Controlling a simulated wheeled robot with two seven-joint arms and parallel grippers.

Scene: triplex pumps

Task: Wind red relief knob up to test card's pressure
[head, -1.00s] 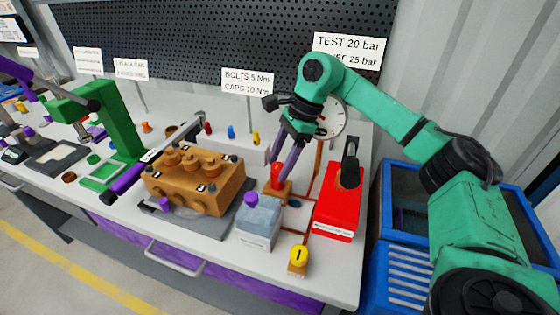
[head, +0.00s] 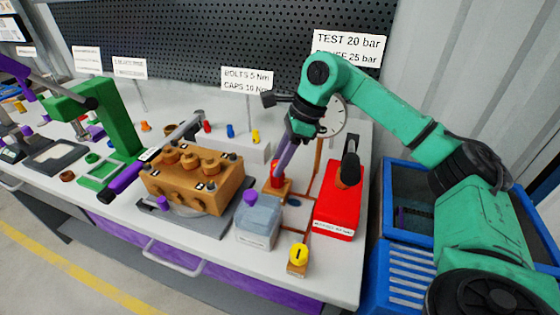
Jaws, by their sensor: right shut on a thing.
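The red relief knob (head: 274,169) stands on a small brass-coloured block at the pipework. My right gripper (head: 279,172) reaches down from above with its purple fingers and is shut on the knob. The near finger hides part of the knob. The round pressure gauge (head: 337,117) stands behind my right wrist, which covers much of its dial; I cannot read the needle. The test card (head: 348,45) on the pegboard reads "TEST 20 bar", with a line for 25 bar partly hidden by my arm. My left gripper is not in view.
A red hand pump (head: 337,212) with a black lever stands right of the knob. A grey block (head: 258,225) with a purple cap and a yellow knob (head: 299,253) are in front. The brass pump body (head: 195,182) sits left. Blue crates (head: 400,180) stand right of the bench.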

